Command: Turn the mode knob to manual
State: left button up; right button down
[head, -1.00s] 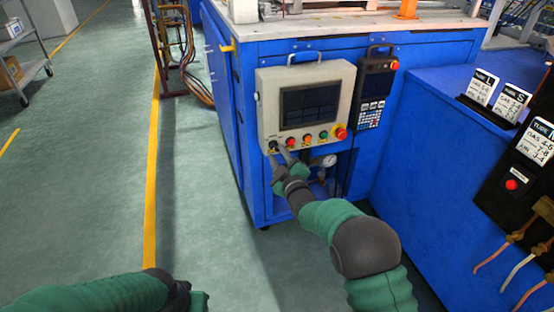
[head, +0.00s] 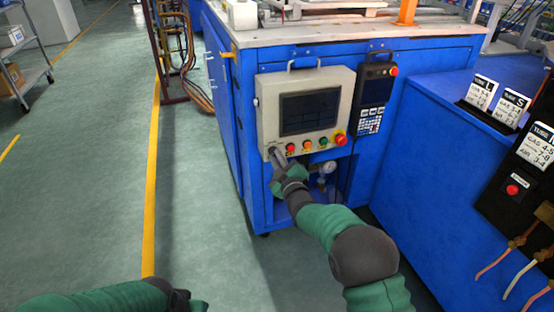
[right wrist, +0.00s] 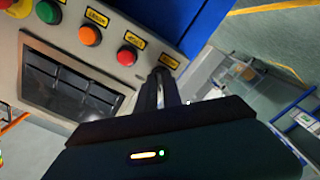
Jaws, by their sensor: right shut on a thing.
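The control panel (head: 264,112) is a beige box with a dark screen on the blue machine. A row of buttons runs along its lower edge. The mode knob at the left end of that row is hidden behind my right gripper (head: 276,155). My right gripper is at that spot, shut on the knob. In the right wrist view the gripper's fingers (right wrist: 167,82) are close together at the panel's face, beside a small yellow label (right wrist: 169,61). The knob's pointing direction cannot be seen. My left gripper (head: 195,303) is at the bottom edge, away from the panel; its jaws are unclear.
A red button (head: 291,148) sits just right of my right gripper, with orange and green buttons and a red emergency stop (head: 340,139) further along. A handheld pendant (head: 374,95) hangs to the right. A pressure gauge (head: 329,167) is below.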

jog(key=shift+a+m, duration=0.1)
jog(key=shift+m, duration=0.2)
jog(key=shift+s+f+m+p, duration=0.1)
jog(key=shift+m+p, duration=0.8)
jog(key=shift+m, duration=1.1)
jog(key=shift+f+m+p, duration=0.1)
jog(key=shift+m+p, duration=0.75)
jog(key=shift+m, duration=1.15)
jog(key=c, duration=1.5)
grip_release()
jog(key=shift+r, duration=0.1)
